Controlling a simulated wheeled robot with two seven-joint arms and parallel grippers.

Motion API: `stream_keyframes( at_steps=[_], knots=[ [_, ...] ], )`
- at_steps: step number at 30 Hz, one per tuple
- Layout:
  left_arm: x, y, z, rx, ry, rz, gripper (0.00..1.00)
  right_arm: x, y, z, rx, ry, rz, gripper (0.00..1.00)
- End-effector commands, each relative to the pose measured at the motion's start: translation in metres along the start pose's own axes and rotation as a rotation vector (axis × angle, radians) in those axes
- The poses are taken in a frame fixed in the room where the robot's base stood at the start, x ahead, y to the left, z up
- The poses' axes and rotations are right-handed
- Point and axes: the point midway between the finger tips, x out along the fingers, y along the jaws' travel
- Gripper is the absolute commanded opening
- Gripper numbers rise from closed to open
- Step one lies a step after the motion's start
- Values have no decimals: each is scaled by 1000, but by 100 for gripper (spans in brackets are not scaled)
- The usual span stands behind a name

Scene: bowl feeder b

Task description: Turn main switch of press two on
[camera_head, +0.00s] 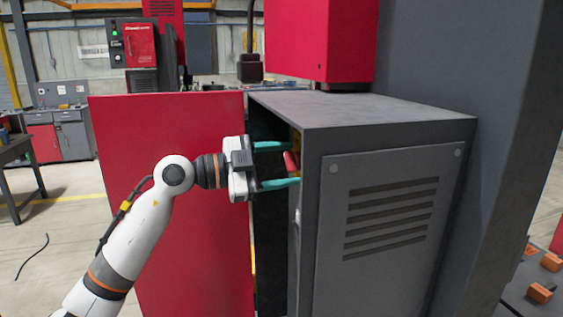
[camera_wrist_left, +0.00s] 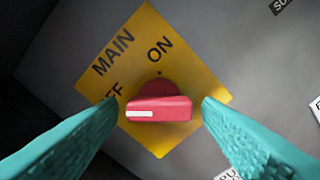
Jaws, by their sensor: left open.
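The main switch is a red knob (camera_wrist_left: 160,109) on a yellow plate (camera_wrist_left: 187,77) marked MAIN, ON and OFF. The white mark on the knob lies at its left end, toward the partly covered OFF label, while ON is above it. My left gripper (camera_head: 295,164) is open, its teal fingers reaching into the grey cabinet (camera_head: 380,107). In the left wrist view, its fingertips (camera_wrist_left: 160,103) stand on either side of the knob, with gaps. In the head view a bit of the red knob (camera_head: 291,161) shows between the fingers. My right gripper is out of view.
The cabinet's red door (camera_head: 170,240) stands open on the left, beside my left arm. The vented grey side panel (camera_head: 385,230) is at the right. A large grey column (camera_head: 500,130) rises behind the cabinet. Open floor lies at the far left.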

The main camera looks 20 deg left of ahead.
Motion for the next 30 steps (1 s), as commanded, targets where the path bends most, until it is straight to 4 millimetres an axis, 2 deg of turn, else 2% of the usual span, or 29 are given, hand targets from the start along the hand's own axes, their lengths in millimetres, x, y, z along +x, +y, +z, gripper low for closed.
stream_keyframes(
  at_steps=[2,3,11,20,30],
  knots=[
    [0,0,0,0,0,0,59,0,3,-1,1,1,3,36],
    [0,0,0,0,0,0,56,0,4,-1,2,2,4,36],
    [0,0,0,0,-1,0,15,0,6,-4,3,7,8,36],
    [-1,0,0,39,0,0,15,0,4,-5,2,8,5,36],
    [-1,2,1,262,0,1,15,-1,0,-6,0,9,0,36]
  ],
)
